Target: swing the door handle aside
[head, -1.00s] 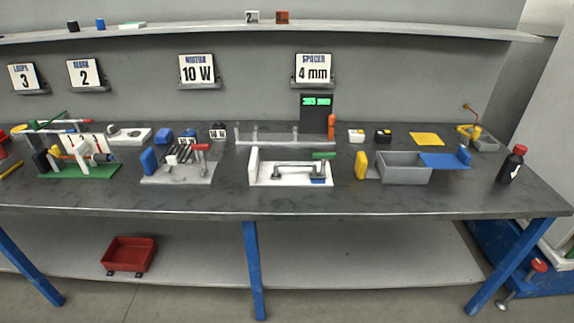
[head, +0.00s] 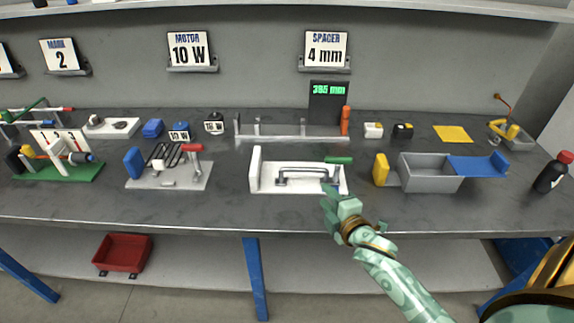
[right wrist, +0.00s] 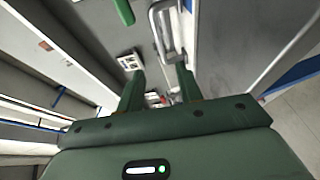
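The grey door handle (head: 303,170) is a bar with bent ends in a white fixture (head: 255,172) on the bench. A green grip (head: 339,160) stands at the fixture's right end. In the right wrist view the handle (right wrist: 160,30) shows at the top, beyond the fingers, with a green piece (right wrist: 123,12) left of it. My right gripper (head: 330,194) is at the fixture's front right corner, just short of the handle. Its two fingers (right wrist: 160,80) are apart with nothing held between them. It hides part of the fixture's right end. My left gripper is not in view.
A grey bin with a blue flap (head: 430,178) and a yellow block (head: 381,169) stand to the right. A plate with a red-handled clamp (head: 170,180) is to the left. A grey rail (head: 290,137) runs behind the fixture. The bench front is mostly clear.

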